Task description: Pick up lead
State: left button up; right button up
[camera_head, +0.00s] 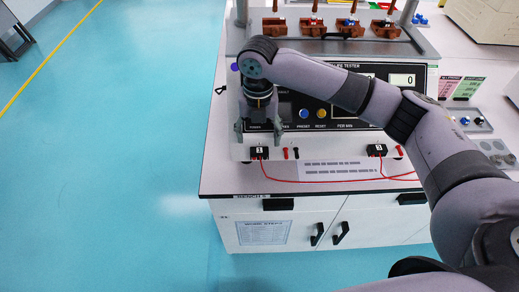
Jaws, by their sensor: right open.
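A thin red lead (322,182) runs from a black plug marked 1 (259,153) along the bench front to the right. A second black plug marked 3 (377,150) sits further right, also with red wire at it. My right gripper (258,131) is open and points down, its two fingers spread apart in front of the tester panel. In the picture it is just above the plug marked 1, and nothing shows between its fingers. I cannot tell the exact gap in depth. My left gripper is not in view.
Small red and black sockets (290,153) lie between the plugs. The white bench (225,186) has a printed label strip (340,169). The blue floor at left is mostly clear.

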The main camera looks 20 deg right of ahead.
aim_at(260, 152)
jog(key=shift+f, duration=0.6)
jog(key=f, duration=0.1)
jog(key=f+p, duration=0.1)
jog(key=f, duration=0.2)
jog(key=shift+s+d+f+p, duration=0.1)
jog(key=shift+s+f+p, duration=0.05)
jog(key=shift+s+p, duration=0.15)
jog(key=shift+f, duration=0.45)
jog(key=c, duration=1.2)
